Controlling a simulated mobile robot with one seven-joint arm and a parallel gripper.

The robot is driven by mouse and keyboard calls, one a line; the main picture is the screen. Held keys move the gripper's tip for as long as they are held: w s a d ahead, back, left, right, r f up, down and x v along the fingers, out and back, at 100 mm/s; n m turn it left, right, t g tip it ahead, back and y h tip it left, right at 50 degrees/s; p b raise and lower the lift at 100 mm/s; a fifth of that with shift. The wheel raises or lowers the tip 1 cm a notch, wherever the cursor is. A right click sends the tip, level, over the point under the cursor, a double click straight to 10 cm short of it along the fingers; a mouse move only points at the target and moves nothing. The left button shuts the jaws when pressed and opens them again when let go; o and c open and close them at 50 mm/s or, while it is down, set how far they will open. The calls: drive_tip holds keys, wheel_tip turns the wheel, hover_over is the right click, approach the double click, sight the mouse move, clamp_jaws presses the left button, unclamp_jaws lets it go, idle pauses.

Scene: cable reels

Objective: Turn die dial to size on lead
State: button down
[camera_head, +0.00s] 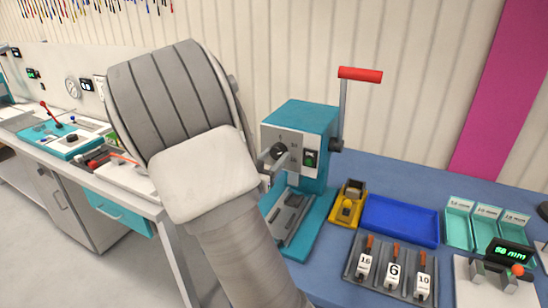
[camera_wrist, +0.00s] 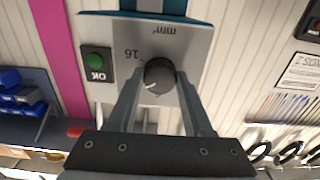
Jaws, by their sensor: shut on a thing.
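The teal crimping press (camera_head: 315,125) has a white panel with a dark round die dial (camera_head: 278,151) and size marks around it. My gripper (camera_head: 269,160) reaches the dial from the left, mostly hidden behind my arm. In the wrist view the picture is upside down; the dial (camera_wrist: 160,75) sits between the fingertips of my gripper (camera_wrist: 159,80), which is shut on it. A white pointer line shows on the dial. A "16" mark (camera_wrist: 132,55) is readable; other marks are hidden or unclear. I cannot tell which item is the lead.
A green OK button (camera_wrist: 97,60) is beside the dial. The press's red-handled lever (camera_head: 360,75) stands up. A blue tray (camera_head: 400,220) and teal bins (camera_head: 485,225) stand right, with a "50 mm" display (camera_head: 510,252).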

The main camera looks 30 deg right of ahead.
drive_tip(key=shift+r, duration=0.1)
drive_tip(key=shift+r+n+p, duration=0.1)
drive_tip(key=shift+n+p, duration=1)
drive_tip(key=shift+p, duration=0.1)
drive_tip(key=n+p, duration=0.3)
drive_tip(key=shift+n, duration=0.3)
drive_tip(key=n+p, duration=0.3)
drive_tip(key=n, duration=0.1)
drive_tip(key=shift+s+n+p, duration=0.1)
drive_tip(key=shift+n+p, duration=0.55)
drive_tip(key=shift+n, duration=0.25)
drive_tip(key=shift+c, duration=1.6)
unclamp_jaws()
